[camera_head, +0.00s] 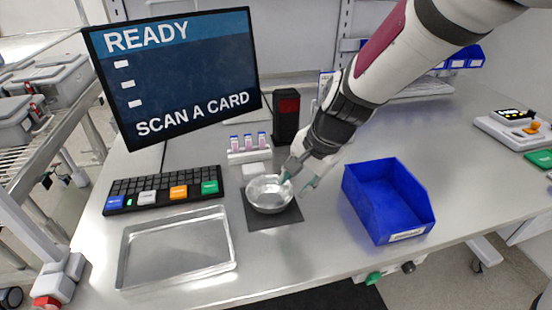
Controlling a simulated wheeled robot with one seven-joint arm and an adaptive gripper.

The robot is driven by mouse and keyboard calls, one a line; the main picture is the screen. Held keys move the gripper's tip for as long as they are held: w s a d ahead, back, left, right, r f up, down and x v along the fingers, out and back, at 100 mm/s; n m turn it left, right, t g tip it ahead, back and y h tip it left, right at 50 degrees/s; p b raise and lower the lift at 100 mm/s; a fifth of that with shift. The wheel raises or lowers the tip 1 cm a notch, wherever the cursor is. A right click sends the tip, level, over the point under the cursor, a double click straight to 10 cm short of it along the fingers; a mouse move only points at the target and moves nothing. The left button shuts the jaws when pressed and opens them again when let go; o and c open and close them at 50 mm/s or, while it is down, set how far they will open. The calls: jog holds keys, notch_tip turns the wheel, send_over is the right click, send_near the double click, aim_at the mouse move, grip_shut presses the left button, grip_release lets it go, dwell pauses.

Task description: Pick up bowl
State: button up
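A small round metal bowl (268,196) sits upright on a dark square mat (277,222) near the middle of the metal table. My gripper (299,184) reaches down from the upper right to the bowl's right side. Its greenish fingertips are spread apart. One fingertip is at or over the bowl's right rim and the other is outside it to the right. I cannot tell whether either touches the rim. The bowl appears to rest on the mat.
A blue bin (424,210) stands to the right, and an empty metal tray (177,279) lies at front left. A keyboard (165,188), a large screen (175,70), a vial rack (249,154) and a black device (286,118) stand left and behind. Shelves with grey boxes are far left.

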aim_at(270, 197)
jog(key=x, duration=0.3)
jog(key=shift+a+f, duration=0.1)
jog(key=shift+f, duration=0.1)
jog(key=shift+s+b+x, duration=0.15)
jog(key=shift+b+x, duration=0.2)
jog(key=shift+x, duration=1)
jog(key=shift+s+b+x, duration=0.15)
jog(key=shift+b+x, duration=0.2)
jog(key=shift+x, duration=1)
grip_shut()
